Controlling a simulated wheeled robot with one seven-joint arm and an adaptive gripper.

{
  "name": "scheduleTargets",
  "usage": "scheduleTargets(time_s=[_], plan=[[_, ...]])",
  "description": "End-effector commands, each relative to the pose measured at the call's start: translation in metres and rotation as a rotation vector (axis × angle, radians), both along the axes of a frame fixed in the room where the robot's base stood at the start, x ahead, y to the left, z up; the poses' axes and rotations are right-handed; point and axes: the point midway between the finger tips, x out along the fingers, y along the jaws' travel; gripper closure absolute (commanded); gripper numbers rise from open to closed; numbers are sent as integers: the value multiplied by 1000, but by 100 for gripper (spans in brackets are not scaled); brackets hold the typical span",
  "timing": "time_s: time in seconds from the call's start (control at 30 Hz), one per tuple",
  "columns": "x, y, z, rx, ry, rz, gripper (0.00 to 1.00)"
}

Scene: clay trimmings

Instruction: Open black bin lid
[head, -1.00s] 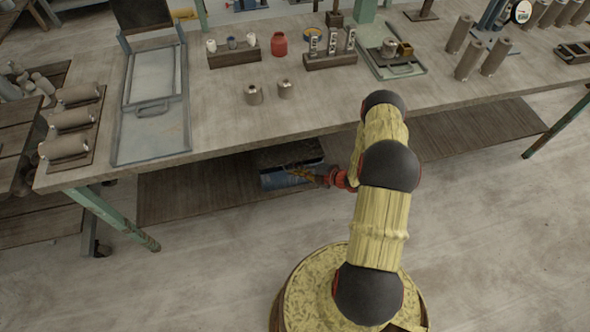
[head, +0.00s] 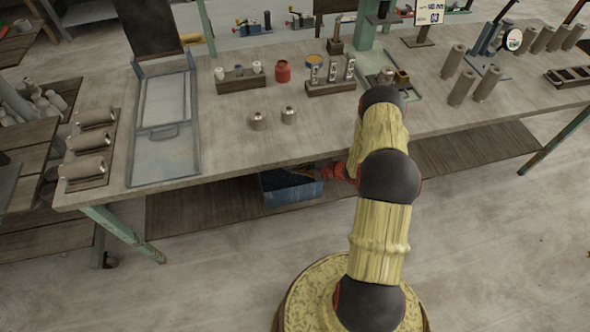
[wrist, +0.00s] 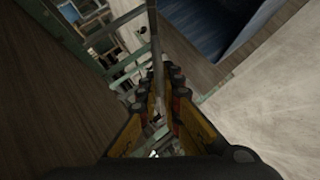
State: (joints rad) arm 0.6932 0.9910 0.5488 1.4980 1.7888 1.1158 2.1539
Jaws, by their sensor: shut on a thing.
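A blue bin (head: 293,195) stands on the low shelf under the workbench in the head view. Its dark blue inside shows from above, and its top is partly hidden by the bench edge. In the wrist view the bin (wrist: 208,28) is at the top, with its dark inside showing. My gripper (wrist: 160,92) is shut on a thin grey strip (wrist: 155,40), which looks like the lid seen edge-on, beside the bin. In the head view my gripper (head: 326,172) is at the bin's right end, under the bench edge, its fingers mostly hidden.
The workbench (head: 225,135) overhangs the shelf and my gripper closely. On it are two small pots (head: 258,122), a red jar (head: 283,71) and a metal tray (head: 165,150). The lower shelf (head: 440,150) is bare right of my arm. The floor in front is clear.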

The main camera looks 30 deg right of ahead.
Motion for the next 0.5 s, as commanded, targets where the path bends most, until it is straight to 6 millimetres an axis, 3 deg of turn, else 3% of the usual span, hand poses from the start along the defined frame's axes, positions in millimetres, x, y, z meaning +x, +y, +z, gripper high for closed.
scheduleTargets(time_s=[0.33,0.37,0.5], plan=[[1,0,1,1,-2,-1,100],[1,0,1,1,-2,-1,93],[1,0,1,0,-1,0,85]])
